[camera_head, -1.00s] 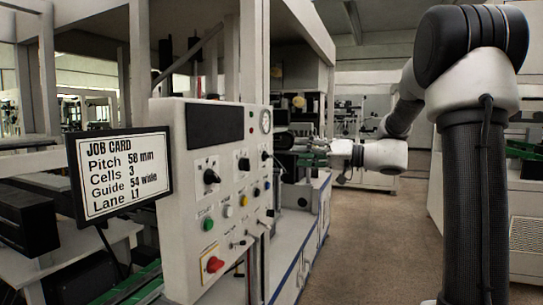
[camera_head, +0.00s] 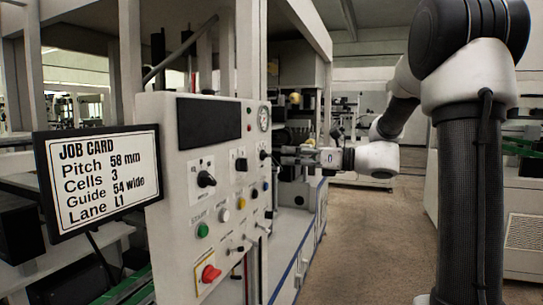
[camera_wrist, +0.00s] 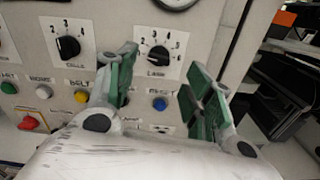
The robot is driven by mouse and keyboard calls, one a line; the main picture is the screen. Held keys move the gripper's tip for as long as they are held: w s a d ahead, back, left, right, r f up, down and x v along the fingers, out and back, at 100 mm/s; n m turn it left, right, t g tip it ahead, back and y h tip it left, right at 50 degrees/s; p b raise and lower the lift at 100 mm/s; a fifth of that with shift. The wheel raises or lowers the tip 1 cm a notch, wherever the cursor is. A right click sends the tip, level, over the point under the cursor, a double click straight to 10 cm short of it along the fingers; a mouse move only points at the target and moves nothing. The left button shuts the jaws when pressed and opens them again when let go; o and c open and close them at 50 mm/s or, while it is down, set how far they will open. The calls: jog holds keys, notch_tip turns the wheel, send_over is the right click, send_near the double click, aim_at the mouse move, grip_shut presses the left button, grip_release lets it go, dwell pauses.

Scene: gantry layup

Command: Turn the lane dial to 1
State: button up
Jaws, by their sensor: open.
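The lane dial is a black knob (camera_wrist: 158,56) on a white numbered plate labelled Lane, at the upper middle of the wrist view. In the head view it is the small black knob (camera_head: 263,155) at the panel's right side. I cannot read clearly which number its pointer faces. My gripper (camera_wrist: 162,68) is open, its green-padded fingers spread to the left and right of the dial in the wrist view, with nothing between them. In the head view my gripper (camera_head: 279,154) is close to the panel in front of that dial; contact cannot be told.
The Cells dial (camera_wrist: 68,47) is left of the lane dial. A blue button (camera_wrist: 160,103) sits below it, and a gauge (camera_wrist: 176,2) above. A red switch (camera_head: 209,273) is low on the panel. The job card (camera_head: 100,182) reads Lane L1. The aisle floor (camera_head: 365,225) is clear.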

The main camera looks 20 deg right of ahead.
aim_at(266, 156)
jog(key=x, duration=0.6)
jog(key=shift+w+a, duration=0.2)
jog(key=shift+c, duration=0.4)
